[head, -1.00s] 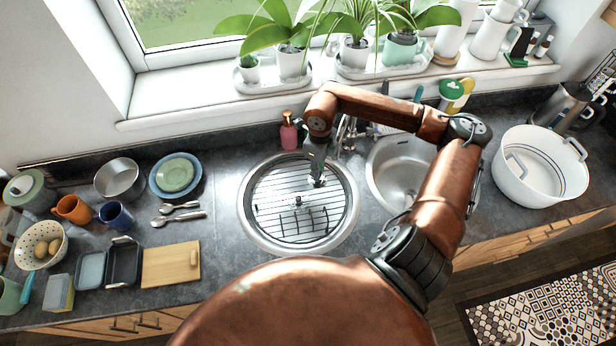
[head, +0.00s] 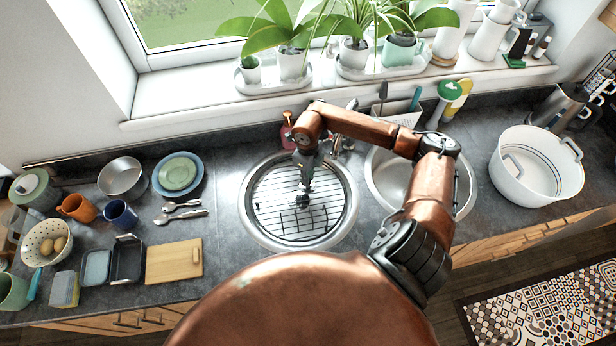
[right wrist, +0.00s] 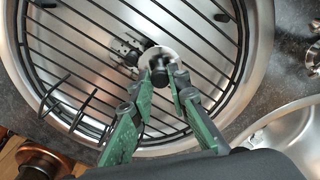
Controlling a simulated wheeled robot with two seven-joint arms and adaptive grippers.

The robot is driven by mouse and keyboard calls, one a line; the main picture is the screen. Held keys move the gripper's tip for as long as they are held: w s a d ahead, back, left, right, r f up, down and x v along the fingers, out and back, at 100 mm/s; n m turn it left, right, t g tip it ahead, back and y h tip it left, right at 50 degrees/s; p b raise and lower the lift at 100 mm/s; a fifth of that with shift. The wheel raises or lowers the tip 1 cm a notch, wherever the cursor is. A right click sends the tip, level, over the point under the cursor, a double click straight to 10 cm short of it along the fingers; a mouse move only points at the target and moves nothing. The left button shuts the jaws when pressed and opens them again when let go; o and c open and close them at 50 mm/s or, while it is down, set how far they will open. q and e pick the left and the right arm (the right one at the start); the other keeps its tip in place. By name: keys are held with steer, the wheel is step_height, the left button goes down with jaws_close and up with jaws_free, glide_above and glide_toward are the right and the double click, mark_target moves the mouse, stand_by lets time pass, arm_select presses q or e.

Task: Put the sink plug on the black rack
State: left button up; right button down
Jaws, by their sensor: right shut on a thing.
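The black rack (right wrist: 75,32) is a round wire grid lying in the left round steel sink (head: 247,225). My right gripper (right wrist: 165,82) reaches down over the middle of that sink. Its green fingers are shut on the sink plug (right wrist: 158,58), a pale round disc with a dark knob. The plug is over or on the rack's bars, beside the round drain fitting seen through them; I cannot tell whether it touches the bars. In the head view my right gripper (head: 304,192) largely covers the plug. My left gripper is not in view.
A second round sink (head: 463,195) lies to the right, with a white tub (head: 515,170) beyond it. Spoons (head: 180,216), a cutting board (head: 173,261) and dishes cover the left counter.

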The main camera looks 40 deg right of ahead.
steer(key=c, duration=2.3)
jaws_free()
steer(key=shift+f, duration=0.15)
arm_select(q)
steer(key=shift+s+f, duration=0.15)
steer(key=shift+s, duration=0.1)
arm_select(e)
steer(key=o, duration=0.5)
steer(key=shift+c, duration=0.2)
steer(key=shift+r, duration=0.2)
arm_select(q)
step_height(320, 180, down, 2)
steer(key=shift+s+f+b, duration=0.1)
steer(key=shift+b, duration=1)
arm_select(e)
step_height(320, 180, up, 12)
